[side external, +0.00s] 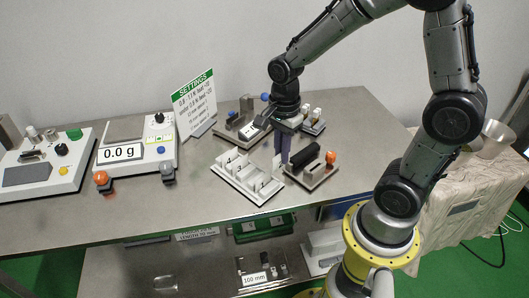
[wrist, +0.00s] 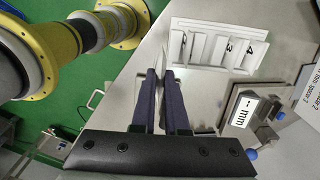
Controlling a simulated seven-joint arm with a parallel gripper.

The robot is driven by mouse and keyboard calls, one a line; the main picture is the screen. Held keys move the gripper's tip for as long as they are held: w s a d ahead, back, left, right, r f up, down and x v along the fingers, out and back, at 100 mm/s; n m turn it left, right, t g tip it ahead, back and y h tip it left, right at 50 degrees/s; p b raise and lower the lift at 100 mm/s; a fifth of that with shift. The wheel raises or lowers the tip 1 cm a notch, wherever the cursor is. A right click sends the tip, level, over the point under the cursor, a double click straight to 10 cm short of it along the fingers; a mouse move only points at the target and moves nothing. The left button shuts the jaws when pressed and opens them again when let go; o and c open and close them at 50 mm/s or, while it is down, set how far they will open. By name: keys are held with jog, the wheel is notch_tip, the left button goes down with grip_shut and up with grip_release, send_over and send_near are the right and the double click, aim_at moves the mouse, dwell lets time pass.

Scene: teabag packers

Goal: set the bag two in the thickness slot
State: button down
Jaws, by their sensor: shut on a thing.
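My gripper (wrist: 160,72) has its dark blue fingers close together on a thin pale bag (wrist: 166,54), which shows edge-on just beyond the fingertips. Most of the bag is hidden, and I cannot read a number on it. In the side view my gripper (side external: 281,158) points down, between the tray's back right end and the black roller device. The thickness gauge (wrist: 243,108) has a "-- mm" display and a blue knob, to the right of my fingers in the wrist view. In the side view the gauge (side external: 240,126) is partly behind my wrist.
A white tray (side external: 238,180) with numbered slots stands in front left of my gripper; 3 and 4 are readable in the wrist view. The roller device (side external: 322,176) with an orange knob is close right. A scale (side external: 132,135) reads 0.0 g. A settings sign (side external: 194,98) stands behind.

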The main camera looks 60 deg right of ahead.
jog(key=w+d+r+n, duration=0.2)
jog(key=w+d+r, duration=0.1)
jog(key=w+r, duration=0.35)
send_over(237, 127)
jog(key=w+d, duration=0.1)
jog(key=d, duration=0.1)
jog(key=shift+m, duration=0.3)
notch_tip(237, 127, down, 11)
jog(key=shift+a, duration=0.1)
jog(key=shift+w+d+f, duration=0.2)
jog(key=shift+w+f, duration=0.4)
jog(key=shift+f, duration=1.6)
jog(key=shift+f, duration=0.25)
